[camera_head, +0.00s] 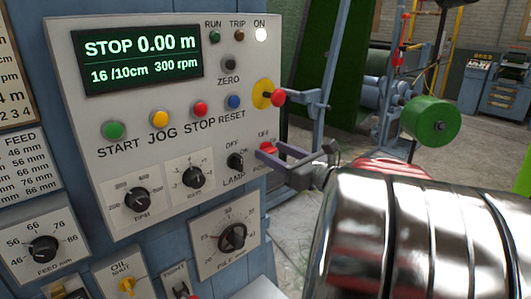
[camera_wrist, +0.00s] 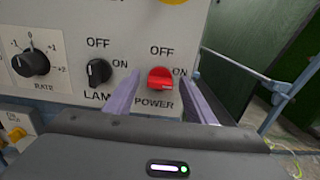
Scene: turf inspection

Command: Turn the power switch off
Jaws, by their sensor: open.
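The red power switch (camera_wrist: 161,78) sits on the white panel above the label POWER in the wrist view. OFF is printed above it and ON at its right. Its red handle lies roughly sideways, toward ON. It also shows in the head view (camera_head: 268,148), partly hidden by my gripper. My gripper (camera_head: 267,155) is open at the panel's lower right. In the wrist view its purple fingers (camera_wrist: 162,84) stand left and right of the switch, with gaps visible beside the handle. The white ON lamp (camera_head: 261,34) is lit.
The black lamp switch (camera_wrist: 99,72) is close to the left finger. A red mushroom button on a yellow disc (camera_head: 266,94) sticks out above the power switch. The display (camera_head: 141,58) reads STOP 0.00 m. A blue-grey rail stands right of the panel.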

